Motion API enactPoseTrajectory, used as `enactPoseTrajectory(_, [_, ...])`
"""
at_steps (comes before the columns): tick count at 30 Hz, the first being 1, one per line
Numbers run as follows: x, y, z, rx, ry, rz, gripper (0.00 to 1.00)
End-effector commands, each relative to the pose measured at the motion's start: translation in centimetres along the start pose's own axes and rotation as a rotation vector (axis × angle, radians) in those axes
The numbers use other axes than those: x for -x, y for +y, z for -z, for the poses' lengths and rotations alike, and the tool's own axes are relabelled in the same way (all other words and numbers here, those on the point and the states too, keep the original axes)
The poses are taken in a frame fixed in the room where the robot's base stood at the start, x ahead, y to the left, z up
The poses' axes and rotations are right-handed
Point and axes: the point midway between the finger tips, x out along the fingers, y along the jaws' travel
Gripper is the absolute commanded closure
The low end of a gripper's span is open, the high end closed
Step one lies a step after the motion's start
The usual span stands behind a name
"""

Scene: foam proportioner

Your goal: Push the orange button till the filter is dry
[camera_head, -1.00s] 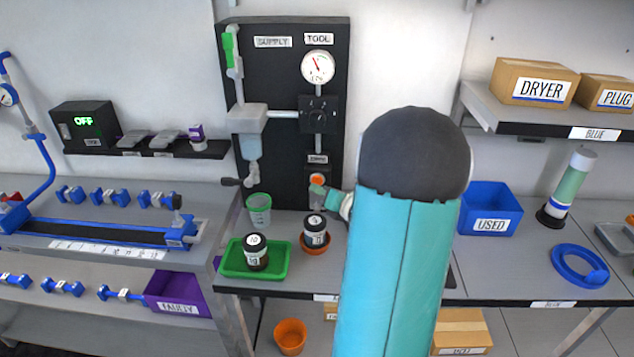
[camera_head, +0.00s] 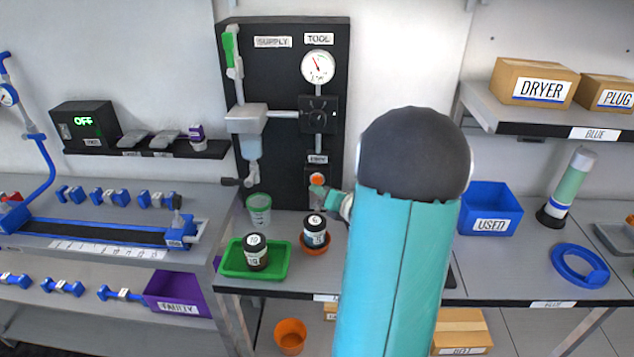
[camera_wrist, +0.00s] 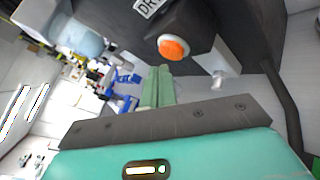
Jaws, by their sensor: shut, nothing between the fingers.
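The orange button (camera_head: 317,180) sits low on the black panel, under a small label. It shows large in the wrist view (camera_wrist: 173,47), on a dark housing below a label that begins "DR". My gripper (camera_head: 318,191) is just below the button in the head view. In the wrist view my gripper's green fingers (camera_wrist: 160,78) are together and empty, with their tips near the button's lower edge. A gap seems to remain, but I cannot tell for sure whether they touch.
A gauge (camera_head: 318,67) and a filter-like clear bowl (camera_head: 250,147) are on the panel. A green-rimmed cup (camera_head: 259,209), a green tray (camera_head: 232,267) with a jar, and another jar (camera_head: 314,230) in an orange dish stand below. A blue bin (camera_head: 488,207) is at right.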

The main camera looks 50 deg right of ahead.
Motion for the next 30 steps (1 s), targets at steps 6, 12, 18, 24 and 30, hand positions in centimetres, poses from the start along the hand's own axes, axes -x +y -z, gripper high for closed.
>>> enactPoseTrajectory(6, [0.0,0.0,0.0,0.0,0.0,0.0,1.0])
enactPoseTrajectory(12, [0.0,0.0,0.0,0.0,0.0,0.0,1.0])
enactPoseTrajectory(18, [-0.25,-0.16,-0.18,0.0,0.0,0.0,1.0])
enactPoseTrajectory(24, [-0.61,-0.43,-0.44,0.0,0.0,0.0,1.0])
enactPoseTrajectory(30, [-0.6,-0.43,-0.44,0.0,0.0,0.0,1.0])
